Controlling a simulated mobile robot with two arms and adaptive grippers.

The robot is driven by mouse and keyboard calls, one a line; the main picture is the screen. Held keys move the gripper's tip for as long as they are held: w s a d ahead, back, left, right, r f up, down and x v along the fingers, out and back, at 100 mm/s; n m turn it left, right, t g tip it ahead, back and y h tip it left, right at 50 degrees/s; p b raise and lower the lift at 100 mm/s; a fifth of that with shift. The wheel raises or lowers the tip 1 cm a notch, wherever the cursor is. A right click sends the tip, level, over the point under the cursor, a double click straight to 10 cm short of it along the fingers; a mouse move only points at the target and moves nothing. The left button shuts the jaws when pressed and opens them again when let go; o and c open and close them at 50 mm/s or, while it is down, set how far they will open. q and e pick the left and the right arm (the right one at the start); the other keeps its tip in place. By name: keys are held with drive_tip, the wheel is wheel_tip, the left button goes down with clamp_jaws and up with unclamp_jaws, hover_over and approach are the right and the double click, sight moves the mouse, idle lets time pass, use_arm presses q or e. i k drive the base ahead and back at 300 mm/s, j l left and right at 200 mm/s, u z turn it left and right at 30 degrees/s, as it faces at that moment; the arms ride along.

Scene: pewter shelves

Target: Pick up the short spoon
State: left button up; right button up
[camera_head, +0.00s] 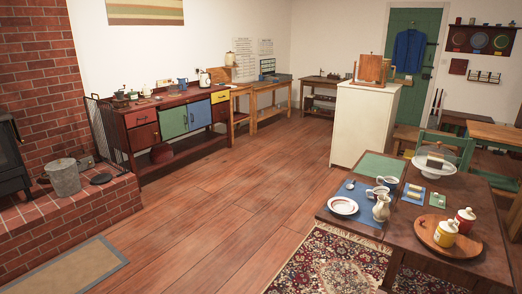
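A small spoon-like item (350,185) lies on the blue mat at the left end of the dark wooden table (402,236). It is too small to tell its length or shape for sure. It lies just behind a white plate (343,206) and left of the white cups (378,192). No second spoon can be made out to compare it with. Neither of my grippers shows in the head view.
A patterned rug (325,265) lies below. The wooden floor (235,200) left of the table is clear. A white cabinet (362,128) stands behind.

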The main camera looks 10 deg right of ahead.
sight(351, 186)
drive_tip(key=i+z, duration=0.2)
drive_tip(key=i, duration=0.35)
drive_tip(key=i+z, duration=0.2)
drive_tip(key=i, duration=0.3)
drive_tip(key=i+j+z, duration=0.1)
drive_tip(key=i+z, duration=0.15)
drive_tip(key=i, duration=0.3)
drive_tip(key=i+j+z, duration=0.2)
drive_tip(key=i, duration=0.3)
